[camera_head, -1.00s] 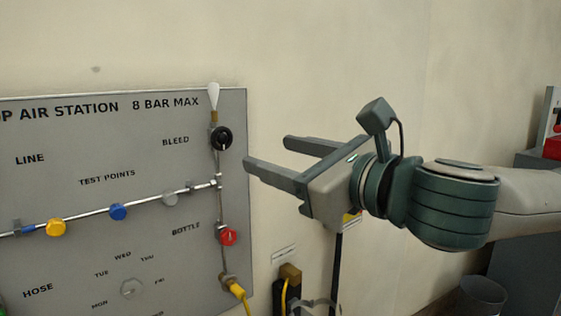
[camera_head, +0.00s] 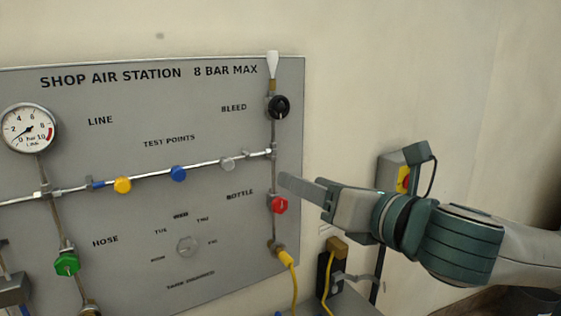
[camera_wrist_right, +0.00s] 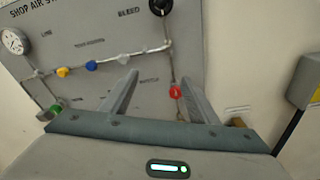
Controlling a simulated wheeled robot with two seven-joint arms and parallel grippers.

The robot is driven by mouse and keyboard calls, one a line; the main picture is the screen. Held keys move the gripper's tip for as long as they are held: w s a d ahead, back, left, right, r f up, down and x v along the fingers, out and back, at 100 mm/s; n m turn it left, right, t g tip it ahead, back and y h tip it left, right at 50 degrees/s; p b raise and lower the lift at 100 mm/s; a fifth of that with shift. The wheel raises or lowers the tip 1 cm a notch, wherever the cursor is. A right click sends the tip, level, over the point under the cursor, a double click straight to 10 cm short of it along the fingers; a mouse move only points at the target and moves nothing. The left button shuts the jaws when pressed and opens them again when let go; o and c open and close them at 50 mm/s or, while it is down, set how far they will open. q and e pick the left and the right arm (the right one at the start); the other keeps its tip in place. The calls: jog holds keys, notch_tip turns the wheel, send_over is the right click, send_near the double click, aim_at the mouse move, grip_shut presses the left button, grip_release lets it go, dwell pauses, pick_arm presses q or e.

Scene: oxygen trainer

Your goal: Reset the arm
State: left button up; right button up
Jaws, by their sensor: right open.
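My right gripper (camera_head: 298,183) is open and empty in front of the right edge of the grey air station panel (camera_head: 110,228). In the head view its fingertips are close to the red bottle knob (camera_head: 279,205). In the right wrist view the two fingers (camera_wrist_right: 158,78) point at the panel, apart, and the red knob (camera_wrist_right: 175,92) shows near the right finger. I cannot tell whether a finger touches it. The black bleed knob (camera_head: 278,107) is above the gripper. The green hose knob (camera_head: 66,265) is at the lower left. My left gripper is not in view.
The panel carries a gauge (camera_head: 29,128) and yellow (camera_head: 123,185), blue (camera_head: 178,173) and grey (camera_head: 228,164) test-point knobs. A yellow hose (camera_head: 291,275) hangs below the red knob. A grey box with a yellow face (camera_head: 402,178) is behind my right arm.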

jog(key=s+d+f+m+g+h, duration=0.1)
jog(key=s+d+f+m+h, duration=0.1)
jog(key=f+m, duration=0.8)
jog(key=s+d+f+m+g+h, duration=0.15)
jog(key=f+m, duration=0.45)
jog(key=f, duration=0.8)
jog(key=s+d+f+m+g+h, duration=0.1)
jog(key=s+d+f+m, duration=0.1)
jog(key=f+m, duration=0.8)
jog(key=s+d+f+m+g+h, duration=0.25)
jog(key=s+d+f+m, duration=0.3)
jog(key=s+f, duration=0.65)
jog(key=s+d+f+m+g+h, duration=0.2)
jog(key=s+d+f+m+g, duration=0.3)
jog(key=s+f, duration=0.7)
notch_tip(320, 180, down, 26)
jog(key=s+d+f, duration=0.2)
jog(key=s+f, duration=1.3)
jog(key=f, duration=0.3)
jog(key=shift+d, duration=0.15)
